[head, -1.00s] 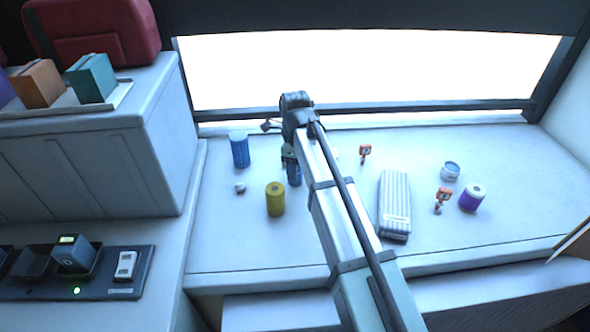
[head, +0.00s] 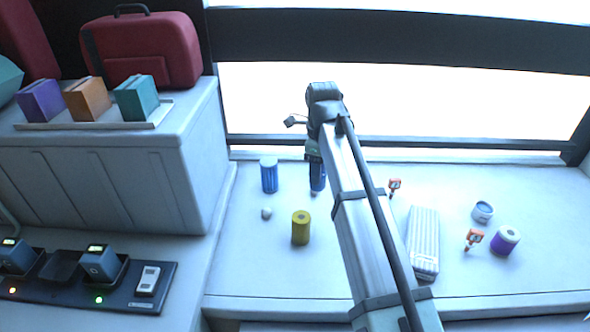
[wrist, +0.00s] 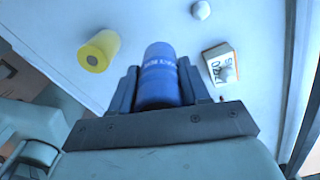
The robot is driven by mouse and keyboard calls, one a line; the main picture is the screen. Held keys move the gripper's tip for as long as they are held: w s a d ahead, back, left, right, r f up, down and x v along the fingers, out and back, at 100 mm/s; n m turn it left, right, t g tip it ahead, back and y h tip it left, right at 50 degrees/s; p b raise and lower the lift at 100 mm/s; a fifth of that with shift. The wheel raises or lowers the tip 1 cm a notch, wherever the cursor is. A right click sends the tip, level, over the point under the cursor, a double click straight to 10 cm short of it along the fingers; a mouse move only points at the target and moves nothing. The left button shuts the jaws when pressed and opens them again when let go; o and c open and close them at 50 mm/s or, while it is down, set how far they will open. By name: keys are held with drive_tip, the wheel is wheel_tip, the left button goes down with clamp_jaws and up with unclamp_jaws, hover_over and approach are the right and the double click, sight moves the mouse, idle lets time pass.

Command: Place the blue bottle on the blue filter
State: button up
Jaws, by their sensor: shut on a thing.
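The blue bottle (head: 317,180) hangs upright below my gripper (head: 314,158), seemingly lifted off the counter; my arm hides part of it. In the wrist view the blue bottle (wrist: 160,80) with pale lettering sits between the two fingers of my gripper (wrist: 158,68), which is shut on it. The blue filter (head: 269,175), a blue cylinder with a lighter top, stands on the counter just left of the bottle, apart from it.
A yellow cylinder (head: 300,228) and a small white object (head: 266,213) stand in front. To the right are a striped pack (head: 423,243), orange-headed items (head: 474,238), a small round tub (head: 482,211) and a purple-and-white roll (head: 505,240). A tall white cabinet (head: 130,175) borders the left.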

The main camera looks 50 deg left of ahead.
drive_tip(key=s+a+r+n, duration=0.1)
drive_tip(key=s+a+r, duration=0.15)
drive_tip(key=a, duration=0.35)
drive_tip(key=s+a+r, duration=0.2)
drive_tip(key=a+r, duration=0.2)
drive_tip(key=a, duration=0.2)
drive_tip(key=m, duration=0.1)
approach(268, 161)
drive_tip(key=shift+f, duration=1.75)
drive_tip(key=shift+f+m, duration=0.15)
drive_tip(key=shift+m, duration=0.15)
drive_tip(key=o, duration=1.2)
drive_tip(key=shift+c, duration=0.2)
wheel_tip(268, 161, up, 12)
drive_tip(key=shift+r, duration=0.2)
